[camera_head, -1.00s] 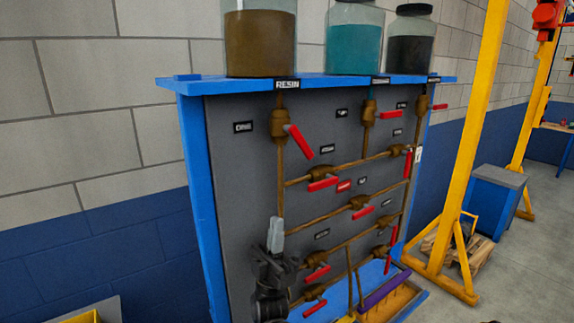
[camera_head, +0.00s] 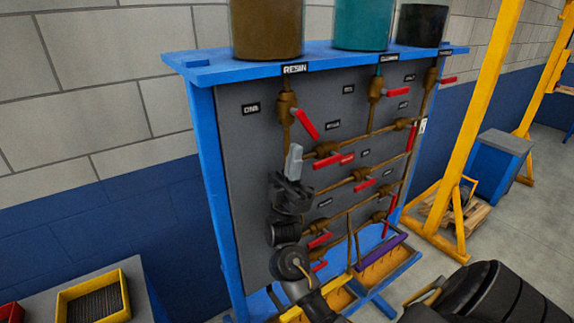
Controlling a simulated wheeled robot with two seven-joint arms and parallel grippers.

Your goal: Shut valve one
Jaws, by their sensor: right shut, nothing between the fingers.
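The valve beside the label that seems to read "ONE" (camera_head: 251,108) is a brown valve body (camera_head: 287,106) on the vertical pipe under the resin tank. Its red lever (camera_head: 307,124) slants down to the right. My right gripper (camera_head: 294,152) points upward in front of the panel, its pale fingers shut together and empty. Its tips show just below the valve body and left of the lever's lower end, apart from the lever in the picture. The gripper hides part of the pipe below. My left gripper is not in view.
The grey panel (camera_head: 240,170) in a blue frame carries several other red-levered valves, one (camera_head: 327,150) close right of my gripper. Tanks stand on the top shelf (camera_head: 200,68). A yellow bin (camera_head: 94,301) is at lower left, a yellow post (camera_head: 468,110) at right.

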